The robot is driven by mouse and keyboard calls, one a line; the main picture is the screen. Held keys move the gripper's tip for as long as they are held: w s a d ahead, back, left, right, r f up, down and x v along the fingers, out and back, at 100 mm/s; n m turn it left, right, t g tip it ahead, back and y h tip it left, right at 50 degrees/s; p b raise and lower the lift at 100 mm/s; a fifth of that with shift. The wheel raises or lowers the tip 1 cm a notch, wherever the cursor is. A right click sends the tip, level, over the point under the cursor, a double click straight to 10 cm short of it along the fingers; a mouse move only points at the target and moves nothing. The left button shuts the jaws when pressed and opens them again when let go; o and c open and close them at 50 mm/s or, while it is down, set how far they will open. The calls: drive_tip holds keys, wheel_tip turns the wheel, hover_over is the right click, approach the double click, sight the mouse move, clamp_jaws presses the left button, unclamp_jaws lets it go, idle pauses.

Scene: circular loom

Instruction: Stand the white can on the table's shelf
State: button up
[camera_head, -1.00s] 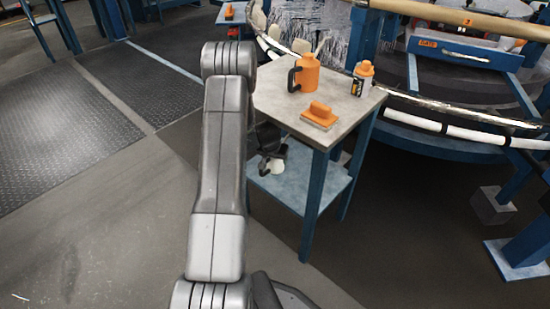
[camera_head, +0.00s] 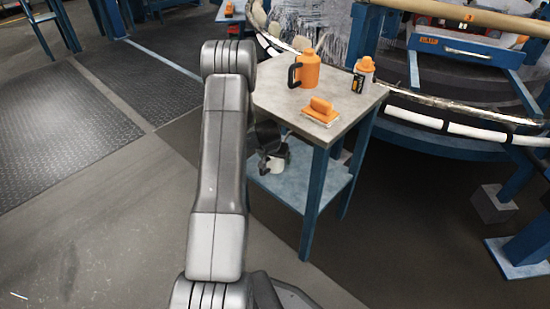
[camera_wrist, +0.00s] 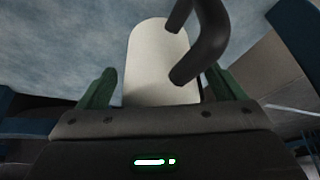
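The white can (camera_wrist: 155,65) fills the middle of the wrist view, between the two green fingers of my gripper (camera_wrist: 161,88). A dark curved handle (camera_wrist: 208,45) sits in front of its right side. The fingers are close along both sides of the can, and my gripper appears shut on it. In the head view the can (camera_head: 280,155) shows small beside my dark gripper (camera_head: 265,162), under the tabletop and over the table's blue shelf (camera_head: 310,188). Whether its base touches the shelf cannot be told.
On the grey tabletop (camera_head: 285,98) stand an orange jug (camera_head: 308,70) with a black handle, an orange-capped bottle (camera_head: 362,76) and an orange brush (camera_head: 321,108). A blue table leg (camera_head: 314,205) stands right of my gripper. The loom is behind, and floor is clear at left.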

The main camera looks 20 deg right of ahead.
drive_tip(key=p+v, duration=0.1)
drive_tip(key=v, duration=0.4)
drive_tip(key=shift+s+a, duration=0.2)
drive_tip(key=s+a+b, duration=0.7)
drive_tip(key=s+b, duration=0.1)
drive_tip(key=shift+s+a, duration=0.3)
